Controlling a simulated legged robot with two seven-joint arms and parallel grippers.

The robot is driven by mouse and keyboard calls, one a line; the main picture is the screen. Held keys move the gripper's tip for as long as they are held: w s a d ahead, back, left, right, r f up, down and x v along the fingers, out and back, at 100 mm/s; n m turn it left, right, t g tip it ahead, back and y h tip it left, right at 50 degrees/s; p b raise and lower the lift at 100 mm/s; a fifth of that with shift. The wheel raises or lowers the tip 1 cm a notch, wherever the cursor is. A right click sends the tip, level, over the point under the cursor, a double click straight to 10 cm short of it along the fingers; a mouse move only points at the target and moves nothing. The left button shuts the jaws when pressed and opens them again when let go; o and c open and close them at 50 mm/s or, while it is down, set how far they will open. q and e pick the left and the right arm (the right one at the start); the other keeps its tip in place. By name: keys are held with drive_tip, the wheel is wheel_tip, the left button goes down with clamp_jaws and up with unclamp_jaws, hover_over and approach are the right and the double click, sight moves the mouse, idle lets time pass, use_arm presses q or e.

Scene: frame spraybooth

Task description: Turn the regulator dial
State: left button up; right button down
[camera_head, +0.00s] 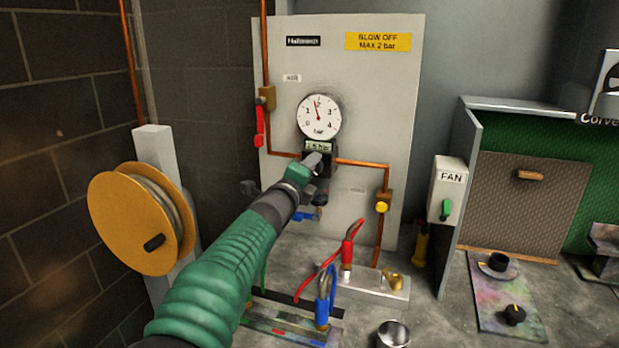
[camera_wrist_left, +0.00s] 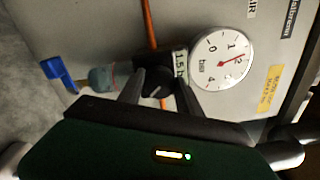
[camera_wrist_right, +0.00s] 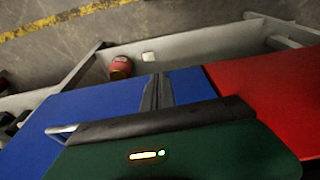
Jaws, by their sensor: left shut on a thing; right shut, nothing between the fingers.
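The regulator dial (camera_wrist_left: 156,84) is a black knob with a pale pointer line, in the left wrist view below the gauge. My left gripper (camera_wrist_left: 155,95) is shut on it, one finger on each side. In the head view my left gripper (camera_head: 312,165) covers most of the dial. The round white gauge (camera_head: 319,117) above has a red needle near 2. A small display (camera_head: 319,147) under it seems to read 1.5 bar. My right gripper (camera_wrist_right: 158,90) is shut and empty, over blue and red surfaces, and is outside the head view.
A red-handled valve (camera_head: 260,125) and copper pipes flank the regulator on the grey panel (camera_head: 385,110). Red and blue hoses stand below on the bench. A yellow hose reel (camera_head: 135,225) is at left. A FAN switch box (camera_head: 447,190) is at right.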

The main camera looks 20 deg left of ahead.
use_arm(q)
drive_tip(key=shift+d+f+m+b, duration=0.1)
drive_tip(key=shift+f+m+b, duration=0.35)
drive_tip(key=shift+m, duration=0.35)
drive_tip(key=shift+w, duration=0.1)
drive_tip(key=o, duration=1.4)
drive_tip(key=shift+r, duration=0.15)
drive_tip(key=shift+c, duration=0.2)
drive_tip(key=shift+r, duration=0.1)
drive_tip(key=s+b, duration=0.4)
drive_tip(key=s, duration=1.2)
drive_tip(key=shift+s+a+f+b, duration=0.25)
drive_tip(key=shift+s+a+b, duration=0.05)
drive_tip(key=shift+s+a, duration=0.1)
